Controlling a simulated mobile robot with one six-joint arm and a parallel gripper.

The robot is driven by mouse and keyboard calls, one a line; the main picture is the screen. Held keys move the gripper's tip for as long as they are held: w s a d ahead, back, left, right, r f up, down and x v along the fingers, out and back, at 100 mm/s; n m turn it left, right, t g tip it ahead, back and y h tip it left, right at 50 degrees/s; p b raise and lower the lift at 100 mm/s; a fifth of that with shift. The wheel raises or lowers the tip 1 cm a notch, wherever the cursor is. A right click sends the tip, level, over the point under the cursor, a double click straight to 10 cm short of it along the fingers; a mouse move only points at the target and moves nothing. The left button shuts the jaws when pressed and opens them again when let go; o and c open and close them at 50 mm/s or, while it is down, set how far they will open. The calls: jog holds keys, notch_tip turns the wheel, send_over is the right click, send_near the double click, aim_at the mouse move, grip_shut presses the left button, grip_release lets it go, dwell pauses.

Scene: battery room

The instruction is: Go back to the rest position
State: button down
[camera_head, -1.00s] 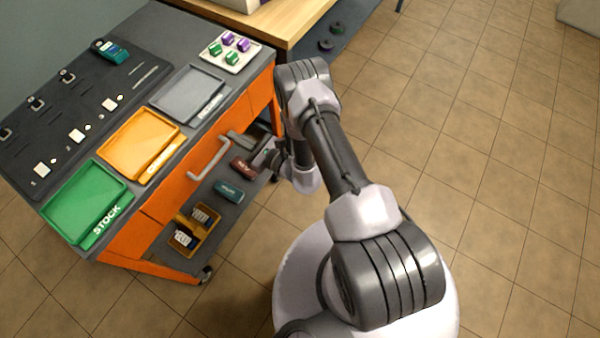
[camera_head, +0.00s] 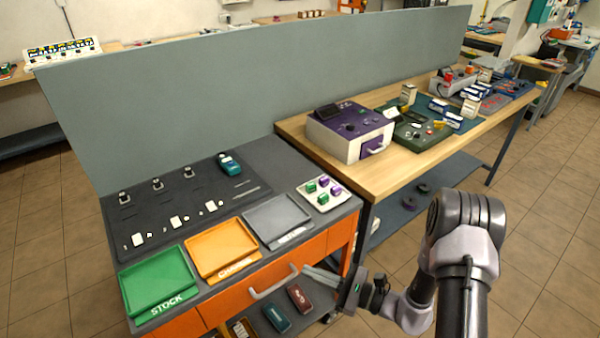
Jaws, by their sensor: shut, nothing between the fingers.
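My gripper (camera_head: 316,277) is in the lower middle of the head view, in front of the orange cart (camera_head: 190,325). Its fingers are together and hold nothing. They point left, near the grey drawer handle (camera_head: 273,284) on the cart's front. I cannot tell whether they touch it. My arm reaches in from the lower right.
The cart top bears a green STOCK tray (camera_head: 158,282), an orange tray (camera_head: 222,247), a grey tray (camera_head: 279,221) and a white tray of small blocks (camera_head: 322,205). A wooden bench (camera_head: 405,172) with a purple device (camera_head: 350,132) stands behind right. Floor at right is clear.

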jog(key=s+a+r+n+g+h, duration=0.2)
jog(key=s+r+n+g, duration=0.35)
jog(key=r, duration=0.25)
jog(key=s+a+r+n+g+h, duration=0.2)
jog(key=s+a+r+n+g, duration=0.15)
jog(key=s+r+n, duration=0.35)
jog(key=s+d+r+n+t+h, duration=0.4)
jog(key=s+d+r+t+h, duration=0.2)
jog(key=s+d+r+h, duration=0.2)
jog(key=d+r+h, duration=0.1)
jog(key=d+h, duration=0.1)
jog(key=shift+s+d+r, duration=0.15)
jog(key=shift+d, duration=0.15)
